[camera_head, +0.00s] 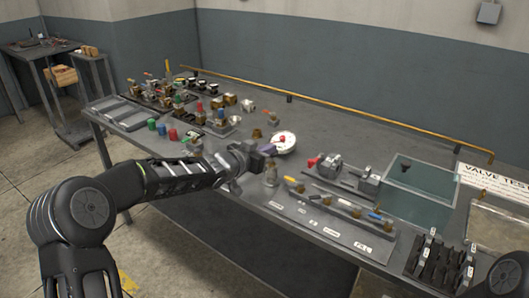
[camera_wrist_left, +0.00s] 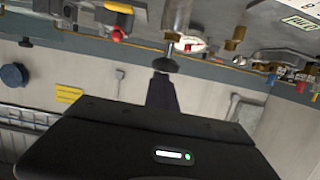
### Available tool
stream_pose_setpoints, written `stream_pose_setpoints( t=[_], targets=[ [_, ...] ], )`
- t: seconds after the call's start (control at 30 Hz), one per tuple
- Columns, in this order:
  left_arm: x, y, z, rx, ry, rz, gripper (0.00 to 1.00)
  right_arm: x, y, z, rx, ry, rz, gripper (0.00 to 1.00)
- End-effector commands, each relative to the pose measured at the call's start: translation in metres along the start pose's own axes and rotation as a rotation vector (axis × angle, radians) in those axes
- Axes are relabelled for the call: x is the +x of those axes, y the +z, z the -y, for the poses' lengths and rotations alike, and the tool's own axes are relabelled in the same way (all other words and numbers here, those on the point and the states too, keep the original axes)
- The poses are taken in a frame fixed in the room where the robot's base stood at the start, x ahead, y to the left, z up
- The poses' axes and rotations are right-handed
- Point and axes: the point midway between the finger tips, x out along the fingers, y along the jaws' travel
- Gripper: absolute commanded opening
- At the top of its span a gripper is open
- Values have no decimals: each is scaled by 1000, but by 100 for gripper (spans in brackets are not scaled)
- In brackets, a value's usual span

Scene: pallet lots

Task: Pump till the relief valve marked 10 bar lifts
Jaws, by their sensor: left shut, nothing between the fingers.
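My left gripper (camera_head: 266,150) is shut and empty over the front part of the bench, just left of a round white dial-like disc (camera_head: 286,147) with a red centre. The disc also shows in the left wrist view (camera_wrist_left: 190,45), beyond the dark fingers (camera_wrist_left: 163,88). A small metal fitting (camera_head: 271,174) stands upright just below the gripper. Several valve-like parts (camera_head: 345,206) lie on a labelled strip along the front edge; I cannot read which is marked 10 bar. A red-handled grey unit (camera_head: 327,167) stands right of the disc. My right gripper is not in view.
Several coloured fittings crowd the bench's left end near a grey tray (camera_head: 121,113). A greenish glass-like panel (camera_head: 411,190), a white sign (camera_head: 492,182) and a rack of dark parts (camera_head: 440,263) are on the right. The back middle of the bench (camera_head: 340,125) is clear.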

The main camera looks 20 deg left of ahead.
Motion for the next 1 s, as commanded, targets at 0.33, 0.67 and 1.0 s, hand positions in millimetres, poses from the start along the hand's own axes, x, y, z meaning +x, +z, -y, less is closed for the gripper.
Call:
stream_pose_setpoints(
  t=[0.33, 0.67, 1.0],
  targets=[
    [-59, -20, -6, 3, -4, -5, 0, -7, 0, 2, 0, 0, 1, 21],
    [-100, -20, -7, 1, -2, -7, 0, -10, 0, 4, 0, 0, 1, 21],
    [-101, -20, -7, 1, -1, -7, 0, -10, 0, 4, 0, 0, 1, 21]
  ],
)
